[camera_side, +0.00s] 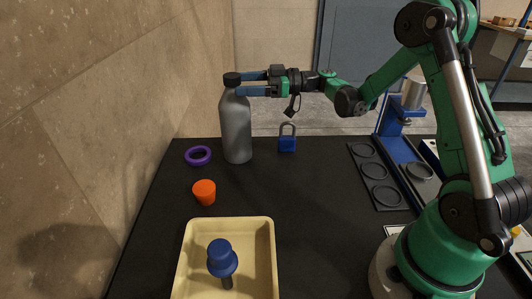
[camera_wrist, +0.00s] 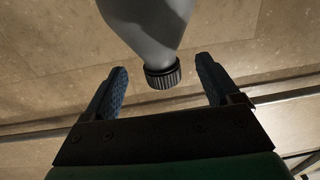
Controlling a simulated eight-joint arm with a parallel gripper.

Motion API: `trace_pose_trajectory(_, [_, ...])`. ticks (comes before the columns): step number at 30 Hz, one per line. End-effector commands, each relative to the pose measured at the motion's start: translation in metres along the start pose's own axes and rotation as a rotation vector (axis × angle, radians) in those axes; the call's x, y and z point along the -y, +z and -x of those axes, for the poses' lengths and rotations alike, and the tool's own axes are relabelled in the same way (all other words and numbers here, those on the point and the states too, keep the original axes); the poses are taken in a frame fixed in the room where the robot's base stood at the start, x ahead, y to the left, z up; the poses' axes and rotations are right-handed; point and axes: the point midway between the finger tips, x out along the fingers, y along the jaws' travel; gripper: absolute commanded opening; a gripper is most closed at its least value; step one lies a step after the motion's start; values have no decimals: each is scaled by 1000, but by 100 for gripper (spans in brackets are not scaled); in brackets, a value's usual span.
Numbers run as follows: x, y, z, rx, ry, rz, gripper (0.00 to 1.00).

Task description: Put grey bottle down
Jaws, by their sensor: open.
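The grey bottle (camera_side: 236,128) with a black cap stands upright on the black table top (camera_side: 278,205), near its back left part. My gripper (camera_side: 241,84) is open at the height of the bottle's cap and neck, with its fingers reaching left from the wrist. In the wrist view, the bottle (camera_wrist: 150,22) and its ribbed black cap (camera_wrist: 162,75) show between the two blue fingers of my gripper (camera_wrist: 160,80). A gap shows on each side of the cap, so the fingers do not appear to touch it.
A purple ring (camera_side: 198,163), an orange stopper (camera_side: 204,191) and a blue padlock (camera_side: 287,143) lie near the bottle. A yellow tray (camera_side: 182,268) with a blue-topped object (camera_side: 221,255) is in front. A blue press (camera_side: 397,150) stands right, a wall left.

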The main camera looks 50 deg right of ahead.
Motion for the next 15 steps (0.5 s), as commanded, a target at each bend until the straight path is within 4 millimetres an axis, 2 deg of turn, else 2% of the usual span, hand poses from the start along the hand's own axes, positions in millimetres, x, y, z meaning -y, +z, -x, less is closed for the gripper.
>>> trace_pose_trajectory(7, [10, -7, -17, -1, 281, 2, 83])
trace_pose_trajectory(15, [23, -11, -5, -1, 589, 3, 83])
